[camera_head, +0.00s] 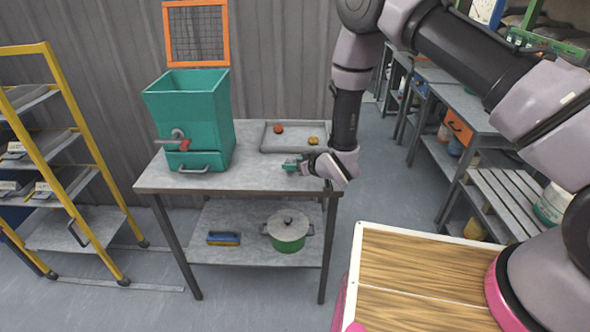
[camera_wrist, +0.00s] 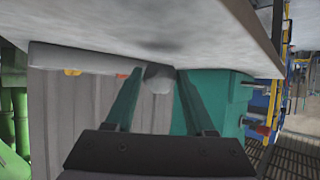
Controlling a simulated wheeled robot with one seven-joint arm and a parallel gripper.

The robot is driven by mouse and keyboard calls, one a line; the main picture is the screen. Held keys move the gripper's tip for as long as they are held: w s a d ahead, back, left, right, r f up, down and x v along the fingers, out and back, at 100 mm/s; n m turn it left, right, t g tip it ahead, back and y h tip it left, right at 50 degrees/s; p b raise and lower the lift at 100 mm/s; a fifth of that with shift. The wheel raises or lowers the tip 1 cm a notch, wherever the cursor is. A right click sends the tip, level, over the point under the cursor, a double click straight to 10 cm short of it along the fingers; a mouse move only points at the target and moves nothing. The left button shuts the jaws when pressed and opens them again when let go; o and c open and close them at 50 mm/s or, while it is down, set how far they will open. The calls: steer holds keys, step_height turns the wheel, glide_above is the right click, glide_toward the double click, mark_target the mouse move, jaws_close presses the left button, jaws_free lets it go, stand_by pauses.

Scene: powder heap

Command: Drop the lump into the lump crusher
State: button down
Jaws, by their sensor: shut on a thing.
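The lump crusher (camera_head: 195,115) is a green hopper at the left of the grey table, with its wide mouth facing up. Its orange-framed mesh lid (camera_head: 227,35) stands raised behind it. My gripper (camera_head: 291,166) is low over the table, to the right of the crusher and in front of the tray. In the wrist view, my gripper (camera_wrist: 158,80) is shut on a grey lump (camera_wrist: 157,76) between its green fingertips. The crusher (camera_wrist: 228,108) shows behind the right finger. I cannot make out the lump in the head view.
A shallow grey tray (camera_head: 265,145) holds a red piece (camera_head: 278,129) and a yellow piece (camera_head: 313,140). A crank handle (camera_head: 178,137) sticks out of the crusher's front. A yellow rack (camera_head: 85,145) stands left.

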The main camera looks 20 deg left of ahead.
steer(key=shift+f, duration=0.95)
steer(key=shift+c, duration=1.3)
jaws_free()
steer(key=shift+f, duration=0.15)
